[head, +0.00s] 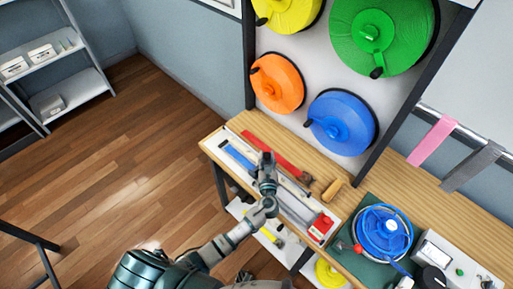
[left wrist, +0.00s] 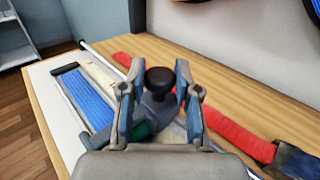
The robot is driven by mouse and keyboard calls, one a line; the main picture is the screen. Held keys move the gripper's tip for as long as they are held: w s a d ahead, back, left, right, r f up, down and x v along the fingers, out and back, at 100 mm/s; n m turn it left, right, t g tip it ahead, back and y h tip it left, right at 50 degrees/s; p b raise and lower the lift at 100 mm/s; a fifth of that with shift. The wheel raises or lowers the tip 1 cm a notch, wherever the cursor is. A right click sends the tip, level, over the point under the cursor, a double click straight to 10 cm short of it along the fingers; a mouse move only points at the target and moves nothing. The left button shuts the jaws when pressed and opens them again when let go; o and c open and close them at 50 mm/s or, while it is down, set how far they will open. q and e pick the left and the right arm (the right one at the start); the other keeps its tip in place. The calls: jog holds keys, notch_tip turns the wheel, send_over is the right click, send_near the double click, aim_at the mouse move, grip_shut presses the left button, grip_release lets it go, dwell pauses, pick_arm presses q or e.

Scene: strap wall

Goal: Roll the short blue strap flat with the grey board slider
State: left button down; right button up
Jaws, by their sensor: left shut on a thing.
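The short blue strap (head: 238,157) lies along the left end of the pale board on the bench; it also shows in the left wrist view (left wrist: 90,98), left of my fingers. My left gripper (head: 266,172) is over the middle of the board. In the left wrist view its fingers (left wrist: 158,85) are closed around the grey slider, whose dark round knob (left wrist: 160,78) stands up between them. The slider's lower part is mostly hidden by the gripper, and I cannot tell whether it touches the strap. My right gripper is not in view.
A red strap (head: 275,152) lies behind the board. A red block (head: 322,226) sits at the board's right end, and a wooden handle (head: 332,190) lies behind it. A blue reel (head: 370,240) is to the right. Large coloured reels, including a blue one (head: 345,122), hang on the wall.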

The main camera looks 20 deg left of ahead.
pick_arm(q)
jog(key=shift+s+d, duration=0.2)
jog(key=shift+d, duration=0.35)
jog(key=shift+s+d, duration=0.2)
jog(key=shift+d, duration=0.3)
jog(key=shift+a, duration=0.2)
jog(key=c, duration=0.8)
grip_release()
jog(key=shift+w+a, duration=0.1)
jog(key=shift+a, duration=0.1)
jog(key=shift+s+d, duration=0.2)
jog(key=shift+s, duration=0.05)
jog(key=v, duration=1.1)
jog(key=shift+s+f, duration=0.1)
jog(key=shift+s, duration=0.15)
